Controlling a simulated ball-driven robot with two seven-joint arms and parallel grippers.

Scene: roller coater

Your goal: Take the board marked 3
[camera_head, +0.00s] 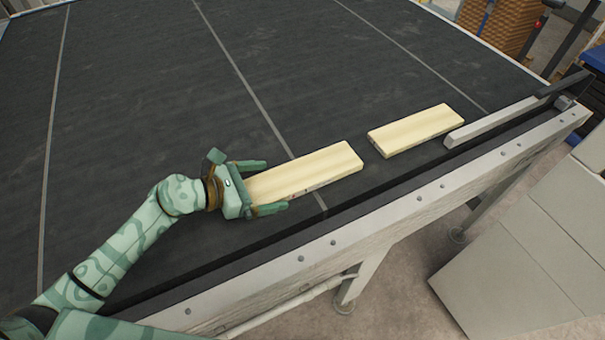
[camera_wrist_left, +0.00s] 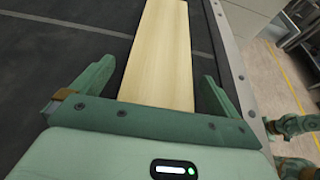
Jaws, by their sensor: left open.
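A pale wooden board (camera_head: 308,171) lies flat on the dark conveyor belt, near its front edge. My left gripper (camera_head: 268,186) is open, with one finger on each side of the board's left end. In the left wrist view the same board (camera_wrist_left: 163,55) runs away from between the open fingers (camera_wrist_left: 155,95), with a gap visible on both sides. A second pale board (camera_head: 415,130) lies farther right on the belt, apart from the first. Small dark marks show on the near side of the first board, but I cannot read any number on either board.
The dark belt (camera_head: 180,80) is wide and clear behind the boards. A pale metal side rail (camera_head: 370,220) with bolts runs along the front edge. A light guide bar (camera_head: 495,122) stands right of the second board. Grey cabinets (camera_head: 540,250) stand at the lower right.

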